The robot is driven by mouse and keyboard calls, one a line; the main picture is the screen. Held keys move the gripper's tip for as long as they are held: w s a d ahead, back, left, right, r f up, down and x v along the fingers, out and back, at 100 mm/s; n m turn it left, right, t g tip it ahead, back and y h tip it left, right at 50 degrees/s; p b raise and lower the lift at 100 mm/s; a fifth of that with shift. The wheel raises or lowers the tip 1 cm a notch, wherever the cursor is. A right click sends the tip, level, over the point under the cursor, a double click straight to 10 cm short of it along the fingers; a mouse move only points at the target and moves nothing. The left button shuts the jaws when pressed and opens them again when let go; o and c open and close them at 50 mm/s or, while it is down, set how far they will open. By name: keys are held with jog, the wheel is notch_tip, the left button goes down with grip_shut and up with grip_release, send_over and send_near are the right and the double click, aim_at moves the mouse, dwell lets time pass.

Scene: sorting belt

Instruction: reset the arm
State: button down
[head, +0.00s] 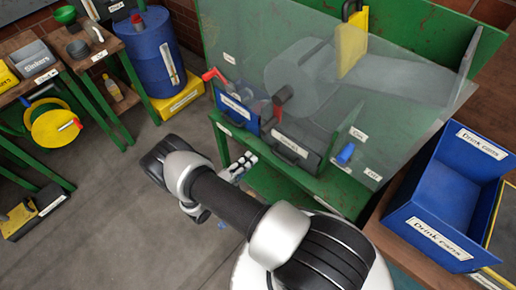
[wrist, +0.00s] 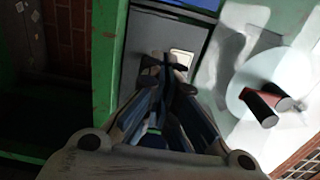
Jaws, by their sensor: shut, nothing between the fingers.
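My gripper (head: 247,160) is low in front of the green sorting bench (head: 226,149) in the head view, left of the dark bin on it. Its fingers are partly hidden by my arm. In the wrist view the fingertips of my gripper (wrist: 166,66) are together with nothing between them. Behind them shows a grey bin face with a pale label (wrist: 181,58). My arm is stretched out low over the floor and bent at the elbow.
A clear sheet (head: 400,85) covers the bench. A blue bin (head: 238,113) and a dark bin (head: 294,148) stand at its front. A blue drink-cans crate (head: 430,220) is at right. A blue barrel (head: 155,55) stands at back left.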

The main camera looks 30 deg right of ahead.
jog(key=shift+v, duration=1.7)
jog(key=s+d+r+m+g+y, duration=0.1)
jog(key=s+r+m+g+y, duration=0.3)
jog(key=r+m, duration=0.8)
jog(key=d+r+m+g+y, duration=0.1)
jog(key=r+m+g+y, duration=0.3)
jog(key=r+m, duration=0.75)
jog(key=s+a+r+m+t+y, duration=0.3)
jog(key=s+r+m+y, duration=0.1)
jog(key=s+r+m, duration=0.3)
jog(key=s+a+r+m+t+y, duration=0.3)
jog(key=s+a+r+m+y, duration=0.1)
jog(key=s+r+m, duration=0.4)
notch_tip(320, 180, up, 3)
jog(key=shift+s+f+m+y, duration=0.25)
jog(key=shift+m+y, duration=0.25)
jog(key=shift+m, duration=0.25)
jog(key=shift+a, duration=0.1)
